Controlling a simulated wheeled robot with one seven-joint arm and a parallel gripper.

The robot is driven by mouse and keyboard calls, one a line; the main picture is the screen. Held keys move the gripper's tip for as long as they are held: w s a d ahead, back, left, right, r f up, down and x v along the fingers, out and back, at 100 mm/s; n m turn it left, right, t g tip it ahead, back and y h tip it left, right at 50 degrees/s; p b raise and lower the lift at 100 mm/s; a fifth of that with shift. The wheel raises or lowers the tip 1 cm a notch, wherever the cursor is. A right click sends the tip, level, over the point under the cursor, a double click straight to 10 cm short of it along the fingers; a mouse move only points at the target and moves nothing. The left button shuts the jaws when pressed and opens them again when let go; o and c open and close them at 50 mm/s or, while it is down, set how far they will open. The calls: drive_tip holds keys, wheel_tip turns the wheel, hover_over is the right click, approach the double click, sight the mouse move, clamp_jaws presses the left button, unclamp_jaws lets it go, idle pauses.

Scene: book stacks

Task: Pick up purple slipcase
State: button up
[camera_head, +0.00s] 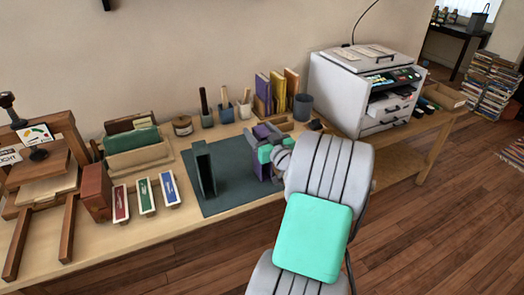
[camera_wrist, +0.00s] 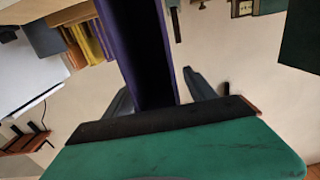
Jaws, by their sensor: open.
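The purple slipcase (camera_head: 262,170) stands upright on the dark green mat (camera_head: 228,190), partly hidden by my gripper (camera_head: 268,152). In the wrist view the purple slipcase (camera_wrist: 142,45) shows its dark hollow inside and lies between the two fingers of my gripper (camera_wrist: 157,88). The fingers are open, one on each side of it, with a gap seen on the right side. Whether the left finger touches it I cannot tell. A dark green slipcase (camera_head: 205,170) stands upright on the mat to the left, apart from my gripper.
Purple and yellow books (camera_head: 277,90) stand in a holder behind. Cups with tools (camera_head: 226,112) and a dark cup (camera_head: 303,107) line the back. A white printer (camera_head: 365,90) stands at right. Red, green and blue labelled blocks (camera_head: 145,197) lie left of the mat. The mat's front is clear.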

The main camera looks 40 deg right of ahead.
drive_tip(key=shift+x, duration=1)
drive_tip(key=shift+s, duration=0.1)
clamp_jaws()
